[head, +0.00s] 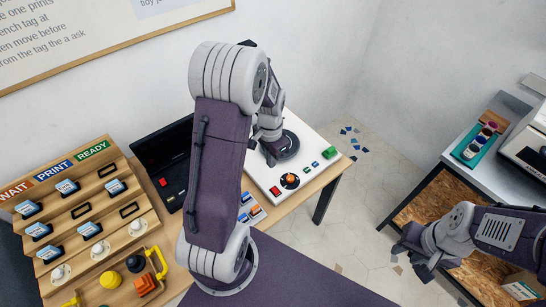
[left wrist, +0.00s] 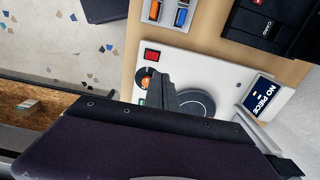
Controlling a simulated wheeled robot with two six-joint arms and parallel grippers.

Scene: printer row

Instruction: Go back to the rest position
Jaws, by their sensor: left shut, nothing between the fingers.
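My left arm rises in the middle of the head view and bends down over a white machine (head: 262,180) on the wooden table. My left gripper (head: 268,158) is small and mostly hidden by its own arm, close to a dark round plate (head: 288,146) on the machine. In the left wrist view the dark fingers (left wrist: 160,95) are together and empty, in front of the machine's round grey disc (left wrist: 196,103). My right gripper (head: 410,255) hangs at the right over the floor, away from the table. Its fingers are too unclear to tell whether they are apart.
The machine has a red button (head: 275,191), an orange knob (head: 290,181) and a green button (head: 329,153). A black case (head: 160,150) stands behind my left arm. A wooden rack (head: 110,215) of tags is at left. A grey-topped bench (head: 455,185) is at right, with open floor between.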

